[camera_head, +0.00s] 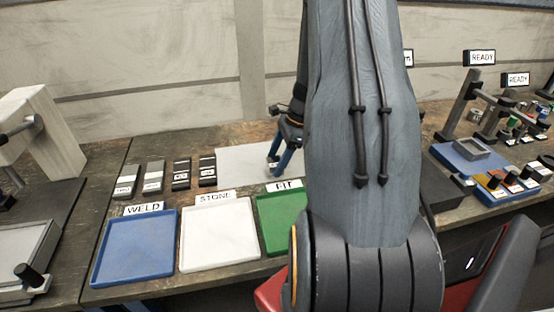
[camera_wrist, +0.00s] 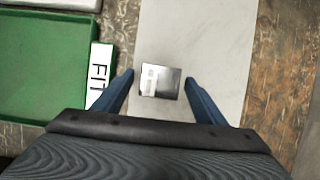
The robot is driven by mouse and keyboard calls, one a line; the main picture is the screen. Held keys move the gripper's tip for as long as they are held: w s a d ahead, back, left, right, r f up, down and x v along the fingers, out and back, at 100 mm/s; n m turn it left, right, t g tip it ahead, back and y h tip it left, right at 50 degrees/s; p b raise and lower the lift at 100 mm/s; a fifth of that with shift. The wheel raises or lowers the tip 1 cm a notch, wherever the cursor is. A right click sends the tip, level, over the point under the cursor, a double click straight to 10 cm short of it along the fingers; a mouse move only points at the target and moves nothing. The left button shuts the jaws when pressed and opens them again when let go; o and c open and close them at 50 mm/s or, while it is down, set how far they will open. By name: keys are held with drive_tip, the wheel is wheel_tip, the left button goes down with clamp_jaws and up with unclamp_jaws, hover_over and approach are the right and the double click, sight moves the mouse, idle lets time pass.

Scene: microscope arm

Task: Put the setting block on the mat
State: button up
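The setting block (camera_wrist: 160,82), a small dark metallic block with a pale label, shows in the wrist view against the pale mat (camera_wrist: 195,35). It appears to rest on the mat, between my fingertips. My gripper (camera_wrist: 159,78) is open, with a finger on each side of the block and a visible gap to each. In the head view, my gripper (camera_head: 279,163) is low over the right part of the pale mat (camera_head: 238,163). My arm hides the mat's right end there, and the block is too small to make out clearly.
Blue WELD (camera_head: 135,245), white STONE (camera_head: 217,235) and green FIT (camera_head: 275,222) trays line the bench front. Several small labelled blocks (camera_head: 181,174) stand left of the mat. A blue fixture station (camera_head: 460,158) is at the right. The mat's left part is clear.

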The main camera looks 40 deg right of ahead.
drive_tip(key=b+v, duration=0.3)
drive_tip(key=v, duration=0.9)
drive_tip(key=s+a+n+h, duration=0.2)
drive_tip(key=s+a+n, duration=0.3)
drive_tip(key=a+n, duration=0.6)
drive_tip(key=s+a+f+n+h, duration=0.1)
drive_tip(key=s+a+n, duration=0.3)
drive_tip(key=a+n, duration=0.8)
drive_tip(key=shift+s+a+g+h, duration=0.4)
drive_tip(key=shift+a+h, duration=0.1)
drive_tip(key=shift+a, duration=3.25)
